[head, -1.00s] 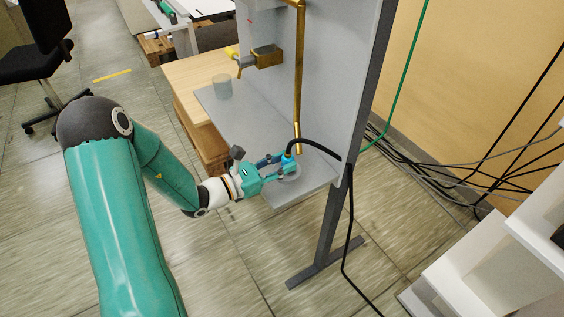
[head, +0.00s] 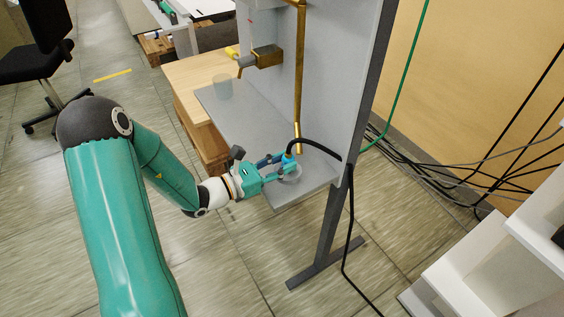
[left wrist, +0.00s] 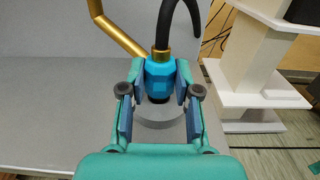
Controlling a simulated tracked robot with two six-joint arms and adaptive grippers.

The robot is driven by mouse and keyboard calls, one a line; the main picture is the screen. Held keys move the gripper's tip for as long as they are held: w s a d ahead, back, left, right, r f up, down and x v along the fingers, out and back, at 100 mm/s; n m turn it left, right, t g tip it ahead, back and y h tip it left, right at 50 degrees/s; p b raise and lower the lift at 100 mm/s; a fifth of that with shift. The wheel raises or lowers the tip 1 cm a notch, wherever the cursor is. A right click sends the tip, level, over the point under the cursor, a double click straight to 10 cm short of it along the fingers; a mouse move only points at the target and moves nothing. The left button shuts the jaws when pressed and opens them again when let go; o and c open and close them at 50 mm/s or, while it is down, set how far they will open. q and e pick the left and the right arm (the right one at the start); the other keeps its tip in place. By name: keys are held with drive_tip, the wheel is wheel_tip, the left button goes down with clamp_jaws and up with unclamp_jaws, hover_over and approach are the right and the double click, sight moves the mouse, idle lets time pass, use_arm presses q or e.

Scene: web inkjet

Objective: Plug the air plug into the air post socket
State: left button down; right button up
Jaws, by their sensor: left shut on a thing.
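The air plug is a blue body (left wrist: 160,71) with a brass collar and a black hose (head: 317,147) leaving its top. My left gripper (head: 284,160) is shut on it, with a finger on each side in the left wrist view (left wrist: 158,84). The plug stands about upright. Below it is a round grey disc (left wrist: 160,112) on the grey shelf, which I take to be the air post's base. A dark ring shows just under the blue body. The socket itself is hidden, and I cannot tell whether the plug is seated. My right gripper is not in view.
The grey shelf (head: 237,124) joins an upright grey panel (head: 340,70). A brass pipe (head: 299,80) runs down the panel close to the plug. A brass valve block (head: 268,56) and a translucent cup (head: 222,86) are farther back. White steps (head: 480,265) stand at right.

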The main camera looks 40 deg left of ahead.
use_arm(q)
drive_tip(key=shift+f+b, duration=0.6)
idle(0.4)
drive_tip(key=c, duration=0.7)
unclamp_jaws()
drive_tip(key=shift+c, duration=0.2)
drive_tip(key=v, duration=1.2)
